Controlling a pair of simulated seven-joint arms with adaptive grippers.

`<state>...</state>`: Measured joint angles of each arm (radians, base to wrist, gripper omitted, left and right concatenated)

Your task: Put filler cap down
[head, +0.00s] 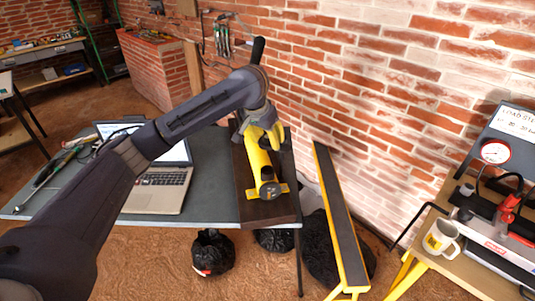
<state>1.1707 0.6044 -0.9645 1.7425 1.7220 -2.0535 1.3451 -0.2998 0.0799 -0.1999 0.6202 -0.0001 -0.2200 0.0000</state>
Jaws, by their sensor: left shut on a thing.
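My left gripper (268,130) reaches in from the left over the table and hangs above the far part of a yellow hydraulic cylinder. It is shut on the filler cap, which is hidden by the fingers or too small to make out. The yellow cylinder (262,172) lies on a dark board (268,212) at the table's right end, its round end facing me. A black handle (258,50) sticks up behind my wrist. I cannot tell whether the fingers touch the cylinder. My right gripper is not in view.
An open laptop (160,195) stands left of the cylinder on the grey table (210,205). A yellow-edged beam (340,220) leans to the right. A bench at right holds a mug (440,238) and a gauge (494,152). Black bags (212,252) lie on the floor.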

